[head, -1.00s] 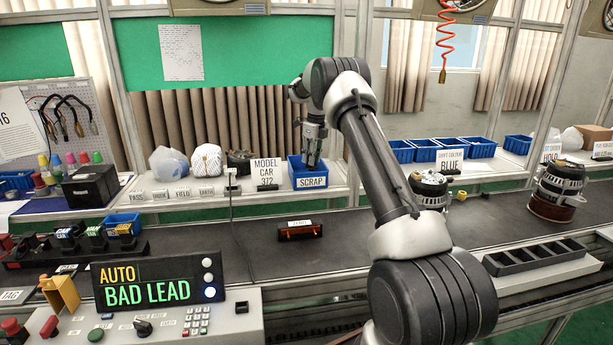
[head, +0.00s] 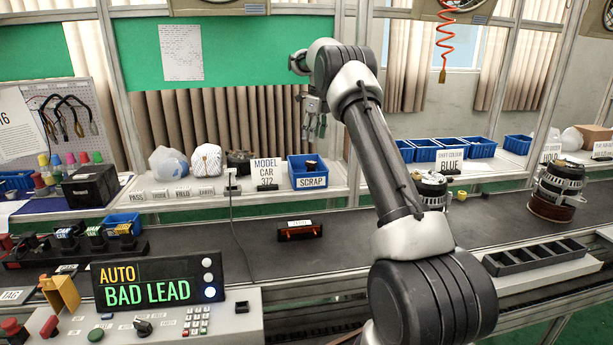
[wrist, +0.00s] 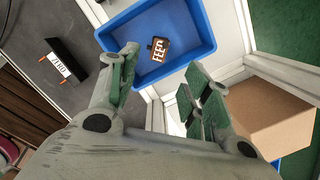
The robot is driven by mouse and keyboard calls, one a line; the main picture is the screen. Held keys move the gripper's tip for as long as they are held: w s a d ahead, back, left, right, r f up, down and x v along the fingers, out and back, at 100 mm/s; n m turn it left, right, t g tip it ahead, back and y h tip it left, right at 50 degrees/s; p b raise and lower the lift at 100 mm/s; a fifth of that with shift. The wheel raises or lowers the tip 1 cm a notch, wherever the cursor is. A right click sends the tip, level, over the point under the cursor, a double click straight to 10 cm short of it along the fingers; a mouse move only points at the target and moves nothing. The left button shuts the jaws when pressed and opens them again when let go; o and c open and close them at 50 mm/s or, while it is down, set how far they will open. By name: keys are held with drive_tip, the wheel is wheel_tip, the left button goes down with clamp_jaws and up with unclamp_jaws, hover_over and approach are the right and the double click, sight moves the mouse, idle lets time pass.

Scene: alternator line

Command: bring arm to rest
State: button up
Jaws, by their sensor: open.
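My arm reaches over the belt toward the back shelf. My gripper (head: 316,130) hangs pointing down above the blue scrap bin (head: 296,168), apart from it. In the wrist view, the jaws (wrist: 163,60) are spread with nothing between them. The blue bin (wrist: 203,22) lies beyond the fingertips. A small dark part with a white label reading FEED (wrist: 158,50) lies inside the bin; it also shows in the head view (head: 311,165).
A dark block labelled ZERO (head: 300,230) sits on the belt (head: 245,262). Alternators (head: 556,190) stand at right beside a black slotted tray (head: 535,257). A display (head: 158,283) reads AUTO, BAD LEAD. A cardboard box (wrist: 268,122) is near the bin in the wrist view.

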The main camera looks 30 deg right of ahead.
wheel_tip(320, 180, up, 3)
drive_tip(key=shift+s+d+f, duration=0.1)
drive_tip(key=shift+f, duration=0.05)
idle(0.3)
wheel_tip(320, 180, down, 6)
drive_tip(key=s+n, duration=0.2)
drive_tip(key=n, duration=0.7)
drive_tip(key=s+a+r+n+t, duration=0.1)
drive_tip(key=s+a+r+n, duration=0.2)
drive_tip(key=s+n, duration=0.4)
drive_tip(key=s+a+r+n+t, duration=0.1)
drive_tip(key=s+a+r+n, duration=0.2)
drive_tip(key=s, duration=2.3)
drive_tip(key=s+a+r+n+t, duration=0.1)
drive_tip(key=s+a+r+n, duration=0.2)
drive_tip(key=s+a+n, duration=0.5)
drive_tip(key=shift+s+n+h, duration=0.3)
drive_tip(key=shift+s+n, duration=1.3)
drive_tip(key=shift+s, duration=2.55)
